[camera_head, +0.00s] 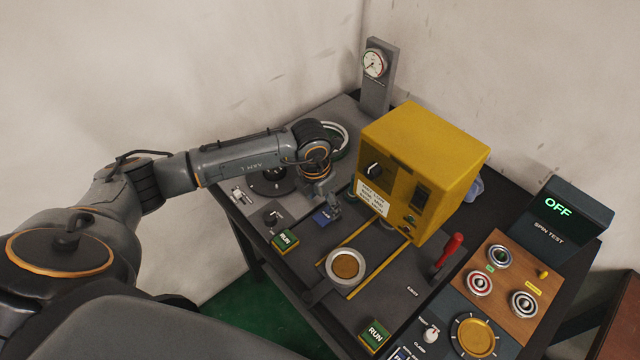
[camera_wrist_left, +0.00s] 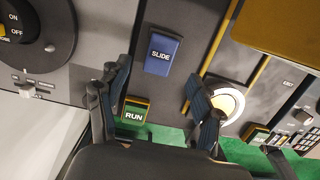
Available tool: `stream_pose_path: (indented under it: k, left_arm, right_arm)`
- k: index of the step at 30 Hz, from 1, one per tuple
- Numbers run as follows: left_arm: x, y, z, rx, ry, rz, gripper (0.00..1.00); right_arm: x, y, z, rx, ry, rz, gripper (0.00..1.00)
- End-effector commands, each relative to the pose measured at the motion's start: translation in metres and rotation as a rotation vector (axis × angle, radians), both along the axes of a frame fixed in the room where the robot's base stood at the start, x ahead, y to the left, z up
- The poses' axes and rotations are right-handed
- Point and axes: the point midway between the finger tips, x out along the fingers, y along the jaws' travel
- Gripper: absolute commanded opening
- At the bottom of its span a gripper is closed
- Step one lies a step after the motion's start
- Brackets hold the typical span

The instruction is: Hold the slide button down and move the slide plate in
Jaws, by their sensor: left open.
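The blue slide button (camera_head: 322,216) sits on the dark bench panel, left of the yellow machine. In the left wrist view the button (camera_wrist_left: 162,52) reads SLIDE and lies just beyond my fingertips, between their lines. My left gripper (camera_head: 328,199) hangs over the button in the head view; its two fingers (camera_wrist_left: 158,85) are spread and empty. I cannot tell whether a fingertip touches the button. The slide plate (camera_head: 347,267), a pale ring with a gold disc, lies on yellow rails in front of the machine. The plate (camera_wrist_left: 229,101) is partly hidden by my right-hand finger in the wrist view.
The yellow machine (camera_head: 424,165) stands behind the plate. A red lever (camera_head: 449,250) stands to the right. A gauge post (camera_head: 377,75) stands at the back.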

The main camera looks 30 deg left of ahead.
Motion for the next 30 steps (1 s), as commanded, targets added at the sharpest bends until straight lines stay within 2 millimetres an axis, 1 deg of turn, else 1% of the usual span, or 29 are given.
stream_pose_path:
  k: [1, 3, 9, 13, 20, 21, 23, 24, 28, 29, 30]
  left_arm:
    - [0.0, -0.001, -0.008, -0.002, 0.005, 0.002, 0.66]
    - [0.002, -0.002, -0.019, 0.0, 0.003, 0.0, 0.66]
    - [0.005, -0.003, -0.041, -0.002, 0.002, 0.0, 0.66]
    - [0.006, -0.003, -0.046, -0.001, 0.0, -0.001, 0.66]
    - [0.006, -0.003, -0.047, -0.001, -0.001, -0.001, 0.66]
    - [0.006, -0.003, -0.046, -0.001, -0.001, -0.001, 0.62]
    - [0.006, -0.003, -0.046, -0.001, -0.001, -0.001, 0.5]
    - [0.006, -0.003, -0.046, -0.001, -0.001, -0.001, 0.42]
    - [0.006, -0.003, -0.046, -0.001, -0.001, -0.001, 0.15]
    - [0.006, -0.003, -0.046, -0.001, -0.001, -0.001, 0.1]
    - [0.006, -0.003, -0.046, -0.001, -0.001, 0.0, 0.1]
  right_arm:
    - [0.0, -0.001, 0.004, -0.001, 0.0, 0.0, 0.31]
    - [0.001, -0.002, 0.007, -0.003, -0.001, 0.001, 0.31]
    - [0.002, -0.006, 0.01, -0.007, -0.002, 0.001, 0.31]
    - [0.002, -0.007, 0.01, -0.009, -0.002, 0.002, 0.31]
    - [0.003, -0.007, 0.01, -0.009, -0.003, 0.001, 0.31]
    - [0.003, -0.007, 0.01, -0.009, -0.004, 0.001, 0.31]
    - [0.003, -0.007, 0.01, -0.009, -0.004, 0.001, 0.31]
    - [0.003, -0.007, 0.01, -0.009, -0.004, 0.001, 0.31]
    - [0.003, -0.007, 0.01, -0.009, -0.004, 0.001, 0.31]
    - [0.003, -0.007, 0.01, -0.009, -0.004, 0.001, 0.31]
    - [0.003, -0.007, 0.01, -0.009, -0.004, 0.001, 0.31]
